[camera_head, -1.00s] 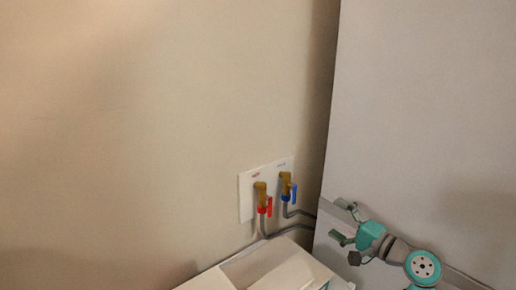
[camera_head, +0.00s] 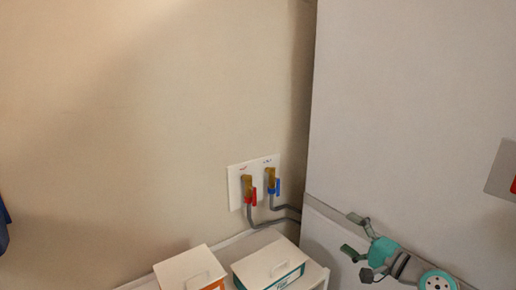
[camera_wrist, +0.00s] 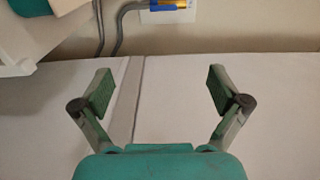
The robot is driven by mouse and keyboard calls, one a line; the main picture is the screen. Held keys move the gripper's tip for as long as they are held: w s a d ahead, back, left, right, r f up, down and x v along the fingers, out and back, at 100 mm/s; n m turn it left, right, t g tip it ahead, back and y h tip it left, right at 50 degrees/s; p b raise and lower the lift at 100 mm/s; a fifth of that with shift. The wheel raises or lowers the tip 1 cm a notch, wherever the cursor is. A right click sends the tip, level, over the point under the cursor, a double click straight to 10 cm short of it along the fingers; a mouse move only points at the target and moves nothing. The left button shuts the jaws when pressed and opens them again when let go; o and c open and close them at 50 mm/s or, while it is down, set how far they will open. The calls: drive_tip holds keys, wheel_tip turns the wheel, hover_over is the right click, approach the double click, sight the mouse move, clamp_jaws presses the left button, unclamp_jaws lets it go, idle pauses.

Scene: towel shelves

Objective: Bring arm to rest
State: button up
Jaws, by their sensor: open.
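My gripper (camera_head: 357,236) is at the lower right of the head view, in front of a large pale panel. It is teal with dark green finger pads. In the wrist view my gripper (camera_wrist: 160,92) has its two fingers spread wide apart. It is open and nothing is between the fingers. Part of my arm runs off the bottom of the head view.
A wall plate (camera_head: 233,190) carries a red-handled valve (camera_head: 248,190) and a blue-handled valve (camera_head: 270,182) with grey hoses. Two white boxes, one with orange trim (camera_head: 190,268) and one with teal trim (camera_head: 268,262), stand below. The pale panel (camera_head: 410,110) fills the right side.

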drive_tip(key=s+a+f+h, duration=0.2)
drive_tip(key=s+f+h, duration=0.1)
drive_tip(key=s+f, duration=0.65)
drive_tip(key=s+a+f+h, duration=0.1)
drive_tip(key=s+f+h, duration=0.4)
drive_tip(key=f, duration=0.8)
drive_tip(key=s+a+f+n+h, duration=0.1)
drive_tip(key=s+n, duration=0.2)
drive_tip(key=s, duration=1.3)
drive_tip(key=s+a+n+h, duration=0.1)
drive_tip(key=s+n, duration=0.3)
drive_tip(key=s, duration=1.3)
drive_tip(key=shift+s+f+h, duration=0.15)
drive_tip(key=shift+f+h, duration=0.25)
drive_tip(key=shift+h, duration=0.2)
drive_tip(key=shift+o, duration=0.2)
drive_tip(key=s+r+n, duration=0.4)
drive_tip(key=s+r, duration=0.1)
drive_tip(key=s, duration=0.1)
drive_tip(key=shift+s+a+r+y, duration=0.2)
drive_tip(key=shift+s+a+y, duration=0.2)
